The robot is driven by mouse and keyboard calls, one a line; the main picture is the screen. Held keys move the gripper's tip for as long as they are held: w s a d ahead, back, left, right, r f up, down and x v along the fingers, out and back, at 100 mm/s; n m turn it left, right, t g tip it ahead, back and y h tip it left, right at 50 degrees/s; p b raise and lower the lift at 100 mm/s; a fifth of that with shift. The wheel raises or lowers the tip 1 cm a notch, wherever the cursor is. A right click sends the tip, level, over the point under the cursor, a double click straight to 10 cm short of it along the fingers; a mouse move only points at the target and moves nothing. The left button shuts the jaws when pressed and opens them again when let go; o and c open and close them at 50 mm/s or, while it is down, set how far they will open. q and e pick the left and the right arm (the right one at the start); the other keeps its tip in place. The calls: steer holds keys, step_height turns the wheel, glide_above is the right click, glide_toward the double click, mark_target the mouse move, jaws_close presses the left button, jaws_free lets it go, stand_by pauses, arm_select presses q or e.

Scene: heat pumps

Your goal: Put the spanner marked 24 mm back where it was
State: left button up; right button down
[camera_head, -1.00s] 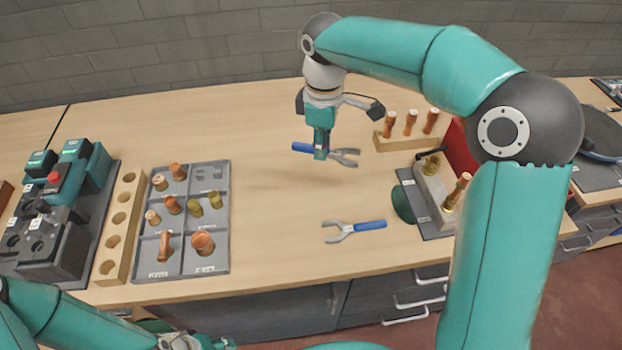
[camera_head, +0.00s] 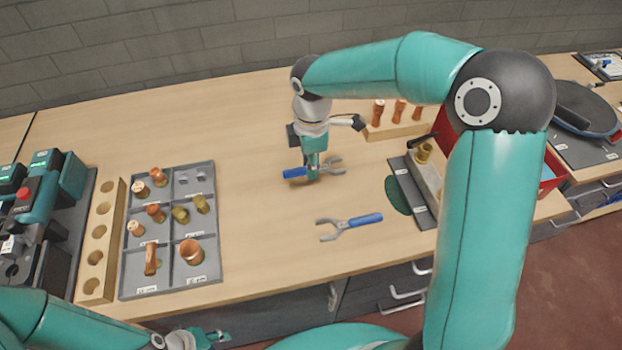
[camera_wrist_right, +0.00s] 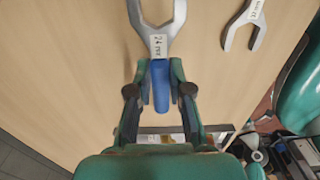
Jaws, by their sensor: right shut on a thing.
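My right gripper (camera_head: 311,170) is shut on a spanner with a blue handle (camera_head: 294,173) and a grey open jaw (camera_head: 334,166), over the middle of the bench. In the right wrist view the gripper (camera_wrist_right: 160,88) grips its blue handle, and the label on its neck (camera_wrist_right: 158,44) seems to read 24 mm. I cannot tell whether it touches the bench. A second blue-handled spanner (camera_head: 348,227) lies nearer the front edge; its jaw shows in the right wrist view (camera_wrist_right: 241,28), its label unclear. My left gripper (camera_head: 216,337) is low at the bottom left, its fingers unclear.
A grey compartment tray (camera_head: 208,228) with copper and brass fittings and a wooden block with holes (camera_head: 97,257) stand left. A wooden rack with copper pieces (camera_head: 398,130), a grey mat (camera_head: 412,190) and a red bin (camera_head: 548,180) are right. The bench around the spanners is clear.

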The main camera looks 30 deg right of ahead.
mark_target(311, 189)
steer(key=shift+f, duration=3.1)
steer(key=shift+f, duration=0.15)
steer(key=c, duration=1.1)
jaws_free()
step_height(311, 189, up, 12)
steer(key=shift+r, duration=0.15)
steer(key=shift+s, duration=0.1)
